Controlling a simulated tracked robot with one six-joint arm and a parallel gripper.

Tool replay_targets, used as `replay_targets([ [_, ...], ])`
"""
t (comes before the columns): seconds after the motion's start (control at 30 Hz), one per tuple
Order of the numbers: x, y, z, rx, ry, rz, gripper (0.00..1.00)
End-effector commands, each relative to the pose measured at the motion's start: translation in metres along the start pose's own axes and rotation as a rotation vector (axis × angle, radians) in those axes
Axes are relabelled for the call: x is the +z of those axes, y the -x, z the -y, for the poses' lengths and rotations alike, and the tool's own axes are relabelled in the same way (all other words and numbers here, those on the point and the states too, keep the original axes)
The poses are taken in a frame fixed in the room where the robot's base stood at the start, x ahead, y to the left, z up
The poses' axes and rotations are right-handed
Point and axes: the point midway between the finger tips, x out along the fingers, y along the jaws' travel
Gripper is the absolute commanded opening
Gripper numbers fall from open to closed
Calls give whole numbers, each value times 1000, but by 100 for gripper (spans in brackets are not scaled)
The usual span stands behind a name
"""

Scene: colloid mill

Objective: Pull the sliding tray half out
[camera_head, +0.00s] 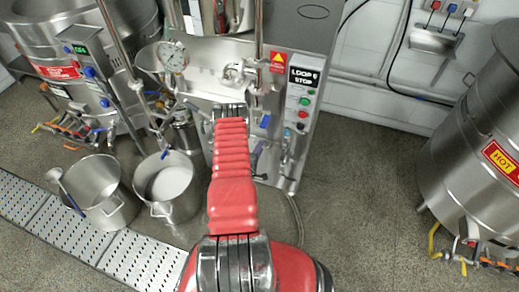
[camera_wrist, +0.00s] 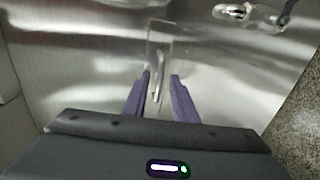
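In the wrist view, a brushed-metal panel (camera_wrist: 85,70) fills most of the picture. A narrow upright metal handle (camera_wrist: 158,88) on a pale rectangular plate stands out from it. I cannot tell for certain whether this panel is the sliding tray. My gripper (camera_wrist: 160,80) is open, its two purple fingers apart on the left and right of the handle. No contact with the handle shows. In the head view, my red arm reaches to the steel machine (camera_head: 300,62) and hides the fingers and handle; no tray can be made out there.
Two steel pots, one empty (camera_head: 97,185) and one with white contents (camera_head: 168,186), stand left of my arm beside a perforated floor grating (camera_head: 60,232). A "HOT" tank (camera_head: 480,140) stands at right. The floor (camera_head: 370,210) between it and the machine is clear.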

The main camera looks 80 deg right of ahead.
Motion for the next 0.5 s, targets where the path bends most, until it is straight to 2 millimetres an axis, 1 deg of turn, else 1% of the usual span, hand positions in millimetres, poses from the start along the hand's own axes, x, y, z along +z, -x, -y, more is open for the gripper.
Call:
replay_targets([
  [0.1,0,-3,0,-1,0,0,26],
  [0.3,0,-3,0,-1,0,-1,26],
  [0.5,0,-3,0,-1,0,-1,12],
])
